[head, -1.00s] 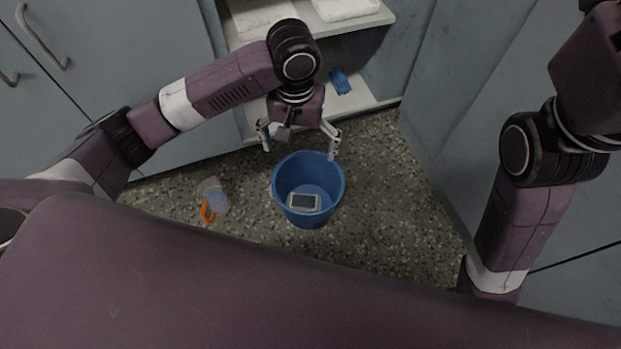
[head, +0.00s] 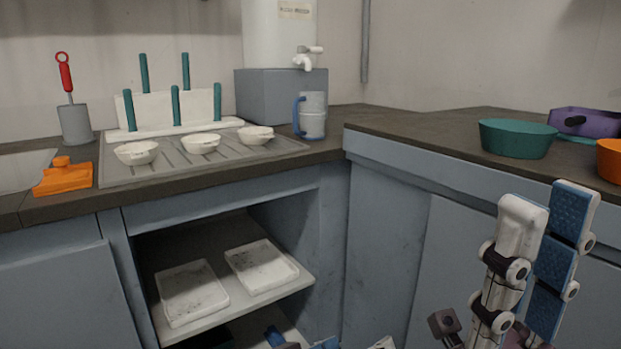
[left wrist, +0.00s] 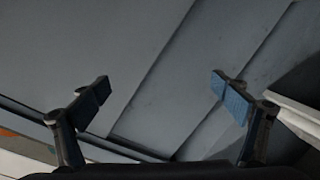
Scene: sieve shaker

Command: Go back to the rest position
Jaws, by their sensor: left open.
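My left gripper (head: 355,344) only just shows at the bottom edge of the head view, as a blue fingertip and a pale one in front of the cabinet. In the left wrist view its two fingers (left wrist: 160,90) are wide apart with nothing between them, against grey cabinet panels. My right gripper (head: 550,207) is raised at the lower right of the head view, in front of the right cabinet. Its white finger back and the other finger's blue pads show, with nothing seen between them.
An open cabinet shelf (head: 215,312) holds two white trays. Above, the counter has a drainer with white bowls (head: 200,145), an orange block (head: 63,178), a blue-handled mug (head: 312,116) and a container with a tap (head: 285,35). A teal bowl (head: 517,139) stands on the right counter.

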